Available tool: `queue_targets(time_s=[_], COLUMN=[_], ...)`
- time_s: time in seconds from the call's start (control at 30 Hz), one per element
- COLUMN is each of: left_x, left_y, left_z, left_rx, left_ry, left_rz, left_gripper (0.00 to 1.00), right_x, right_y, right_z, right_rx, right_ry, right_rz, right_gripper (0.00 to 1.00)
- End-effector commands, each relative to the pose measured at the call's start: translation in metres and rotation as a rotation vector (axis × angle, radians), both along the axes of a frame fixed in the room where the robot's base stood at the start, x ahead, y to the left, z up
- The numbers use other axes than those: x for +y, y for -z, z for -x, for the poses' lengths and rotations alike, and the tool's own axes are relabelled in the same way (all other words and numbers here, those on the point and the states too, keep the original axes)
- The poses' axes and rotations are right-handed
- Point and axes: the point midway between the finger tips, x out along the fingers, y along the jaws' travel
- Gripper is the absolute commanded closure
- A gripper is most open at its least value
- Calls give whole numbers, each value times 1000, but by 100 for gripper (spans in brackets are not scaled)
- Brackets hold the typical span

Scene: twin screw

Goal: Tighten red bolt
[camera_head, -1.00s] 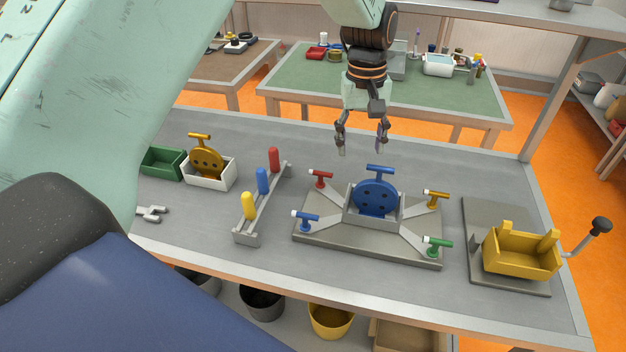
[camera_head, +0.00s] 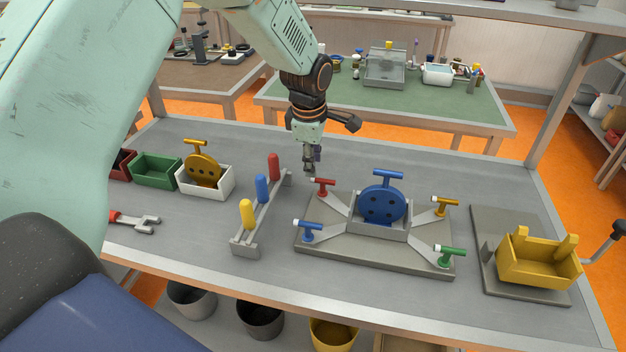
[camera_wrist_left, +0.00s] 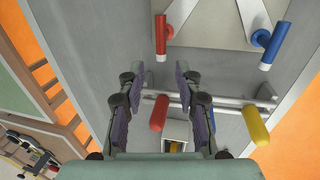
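The red bolt (camera_head: 323,187) has a T-shaped handle with a white end and sits at the far left corner of the grey fixture base (camera_head: 400,260). My left gripper (camera_head: 310,170) points down just above and slightly left of it. In the left wrist view, the left gripper's fingers (camera_wrist_left: 159,70) are open with a clear gap and nothing held. The red bolt (camera_wrist_left: 160,36) shows just beyond the fingertips, roughly in line with the gap. Whether a finger touches it cannot be told. My right gripper is not in view.
A rack with red (camera_head: 273,167), blue and yellow pegs stands close left. A yellow box (camera_head: 538,262) is at right.

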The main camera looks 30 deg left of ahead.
Motion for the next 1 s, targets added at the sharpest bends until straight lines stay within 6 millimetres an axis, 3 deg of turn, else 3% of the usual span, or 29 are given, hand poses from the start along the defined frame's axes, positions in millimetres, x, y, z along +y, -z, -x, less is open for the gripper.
queue_targets(time_s=[0.43,0.83,1.0], left_x=[5,5,5], left_y=[63,71,71], left_z=[-10,-12,-12], left_rx=[3,1,2], left_ry=[2,2,2], left_rz=[-1,0,0], left_gripper=[66,66,79], right_x=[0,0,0], right_y=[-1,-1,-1], right_z=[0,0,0], right_rx=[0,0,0], right_ry=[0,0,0], right_rz=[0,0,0], right_gripper=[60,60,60])
